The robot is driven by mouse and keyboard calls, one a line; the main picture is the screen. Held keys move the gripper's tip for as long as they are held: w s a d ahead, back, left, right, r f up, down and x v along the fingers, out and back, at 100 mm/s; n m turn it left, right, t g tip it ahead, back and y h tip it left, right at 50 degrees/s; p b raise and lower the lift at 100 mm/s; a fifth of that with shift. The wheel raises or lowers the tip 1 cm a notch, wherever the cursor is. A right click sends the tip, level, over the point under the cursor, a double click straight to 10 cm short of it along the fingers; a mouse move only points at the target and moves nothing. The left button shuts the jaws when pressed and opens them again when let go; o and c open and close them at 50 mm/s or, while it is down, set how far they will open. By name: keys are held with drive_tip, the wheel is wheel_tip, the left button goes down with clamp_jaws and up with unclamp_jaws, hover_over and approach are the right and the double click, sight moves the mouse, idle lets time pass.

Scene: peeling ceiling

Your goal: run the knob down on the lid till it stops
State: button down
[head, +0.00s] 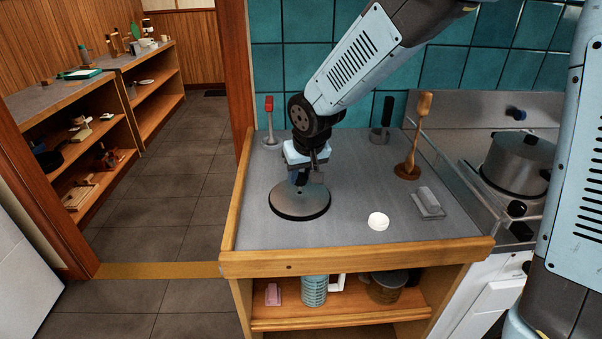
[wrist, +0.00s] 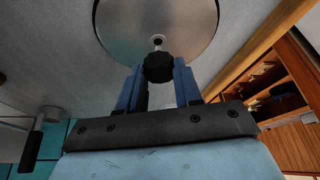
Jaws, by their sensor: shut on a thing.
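The lid (head: 300,203) is a round, flat metal disc with a dark rim, lying on the grey counter. I cannot tell whether the knob touches the lid.
A red-topped stand (head: 269,122) and a dark-handled tool (head: 382,122) stand behind my gripper. A pot (head: 517,165) sits on the stove. The counter's front left is clear.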

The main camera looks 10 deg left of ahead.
drive_tip(key=shift+w+d+n+g+y, duration=0.1)
drive_tip(key=shift+n+g+y, duration=0.25)
drive_tip(key=shift+n, duration=0.85)
drive_tip(key=shift+n+g+y, duration=0.25)
drive_tip(key=shift+n+y, duration=0.1)
drive_tip(key=shift+n, duration=0.85)
drive_tip(key=shift+w+d+n, duration=0.1)
drive_tip(key=shift+n, duration=0.5)
drive_tip(key=shift+n+g+y, duration=0.4)
drive_tip(key=shift+n+g, duration=0.5)
drive_tip(key=shift+n, duration=0.8)
drive_tip(key=shift+f, duration=0.75)
drive_tip(key=c, duration=1.3)
unclamp_jaws()
clamp_jaws()
